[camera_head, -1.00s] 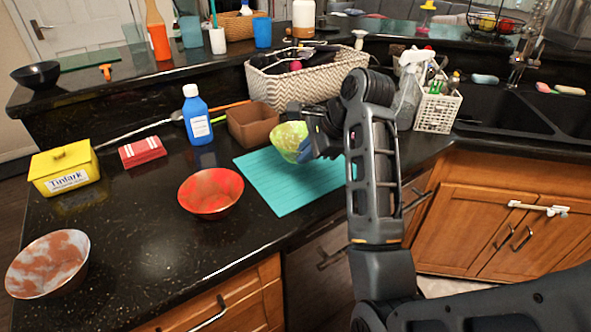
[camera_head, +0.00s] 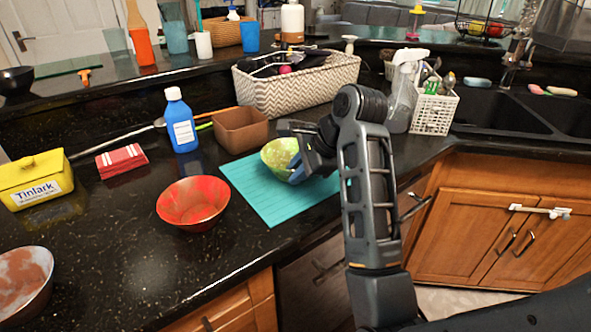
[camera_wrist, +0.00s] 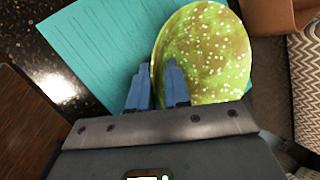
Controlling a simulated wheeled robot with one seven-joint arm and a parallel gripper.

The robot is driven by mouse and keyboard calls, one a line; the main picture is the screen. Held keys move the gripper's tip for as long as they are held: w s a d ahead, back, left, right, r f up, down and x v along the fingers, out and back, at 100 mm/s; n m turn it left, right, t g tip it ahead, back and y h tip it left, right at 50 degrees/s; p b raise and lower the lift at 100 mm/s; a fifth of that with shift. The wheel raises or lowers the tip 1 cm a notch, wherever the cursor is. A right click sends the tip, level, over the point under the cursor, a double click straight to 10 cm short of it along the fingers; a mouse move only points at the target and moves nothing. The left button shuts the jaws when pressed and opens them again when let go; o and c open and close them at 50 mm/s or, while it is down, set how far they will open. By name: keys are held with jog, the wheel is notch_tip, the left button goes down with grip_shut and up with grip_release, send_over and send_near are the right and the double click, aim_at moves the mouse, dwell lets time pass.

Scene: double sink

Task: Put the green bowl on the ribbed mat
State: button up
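The green bowl (camera_head: 277,154), speckled with pale spots, is over the back part of the teal ribbed mat (camera_head: 262,198). It looks tilted and very low; I cannot tell whether its base touches the mat. My gripper (camera_head: 297,172) is at the bowl's right side. In the wrist view, the blue fingers of my gripper (camera_wrist: 157,68) straddle the rim of the green bowl (camera_wrist: 208,55), one finger inside and one outside. The ribbed mat (camera_wrist: 95,45) lies beneath. My arm hides the mat's right part in the head view.
A red bowl (camera_head: 193,203) stands left of the mat. A brown box (camera_head: 240,130), blue bottle (camera_head: 181,122) and woven basket (camera_head: 300,87) stand behind. A white caddy (camera_head: 434,113) and sink (camera_head: 500,112) are to the right. The mat's front part is clear.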

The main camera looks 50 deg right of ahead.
jog(key=shift+o, duration=1.3)
jog(key=shift+r, duration=0.1)
jog(key=shift+r, duration=0.25)
jog(key=p+v, duration=0.8)
jog(key=v, duration=0.3)
jog(key=shift+s+r+p, duration=0.25)
jog(key=shift+p, duration=0.05)
jog(key=shift+f, duration=0.1)
